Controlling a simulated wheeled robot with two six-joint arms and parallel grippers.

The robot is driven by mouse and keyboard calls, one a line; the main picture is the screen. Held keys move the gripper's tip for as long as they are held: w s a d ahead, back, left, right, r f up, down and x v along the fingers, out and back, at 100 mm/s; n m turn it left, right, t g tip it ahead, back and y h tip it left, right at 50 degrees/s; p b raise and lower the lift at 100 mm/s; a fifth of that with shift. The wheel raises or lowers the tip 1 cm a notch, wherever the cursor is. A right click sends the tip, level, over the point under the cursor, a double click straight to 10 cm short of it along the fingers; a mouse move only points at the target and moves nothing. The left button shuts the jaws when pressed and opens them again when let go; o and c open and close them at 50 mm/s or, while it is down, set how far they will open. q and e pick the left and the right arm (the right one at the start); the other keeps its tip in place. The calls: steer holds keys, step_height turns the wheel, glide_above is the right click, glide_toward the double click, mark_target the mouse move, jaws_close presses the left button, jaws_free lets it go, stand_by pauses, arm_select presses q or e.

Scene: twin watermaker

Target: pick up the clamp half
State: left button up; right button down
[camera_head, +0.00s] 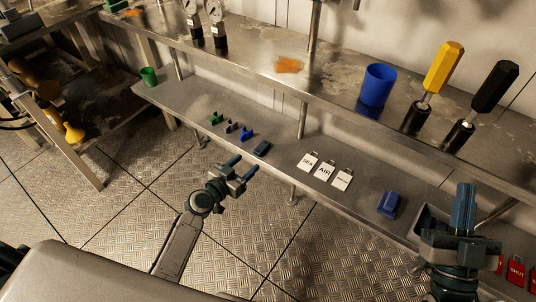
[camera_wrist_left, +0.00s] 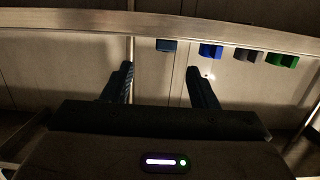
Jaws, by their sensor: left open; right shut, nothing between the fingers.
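Several small parts lie in a row on the lower shelf: a green one (camera_head: 216,118), a dark grey one (camera_head: 231,126), a blue one (camera_head: 246,134) and a dark blue block (camera_head: 262,148). I cannot tell for sure which is the clamp half. In the left wrist view, the dark blue block (camera_wrist_left: 167,45), blue part (camera_wrist_left: 210,51), grey part (camera_wrist_left: 246,55) and green part (camera_wrist_left: 281,60) show along the shelf edge. My left gripper (camera_head: 246,164) is open and empty, in front of the shelf edge, apart from the parts. My right gripper (camera_head: 466,205) is shut and empty at the right.
White tags (camera_head: 326,171) and a blue object (camera_head: 388,204) lie further right on the shelf (camera_head: 283,172). A green cup (camera_head: 149,76) stands at its left end. The upper bench holds a blue cup (camera_head: 377,85), yellow-handled (camera_head: 443,68) and black-handled (camera_head: 495,87) tools. Red tags (camera_head: 516,271) lie lower right.

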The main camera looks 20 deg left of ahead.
mark_target(262, 146)
arm_select(q)
steer(key=x, duration=0.5)
steer(key=shift+w+f, duration=0.15)
steer(key=shift+w, duration=0.15)
steer(key=x, duration=0.4)
steer(key=shift+w+a, duration=0.2)
steer(key=shift+a, duration=0.1)
steer(key=shift+w+d, duration=0.2)
steer(key=shift+w, duration=0.3)
steer(key=c, duration=1)
steer(key=shift+c, duration=0.2)
arm_select(e)
steer(key=shift+f+g, duration=0.4)
steer(key=shift+f, duration=0.15)
steer(key=shift+h, duration=0.3)
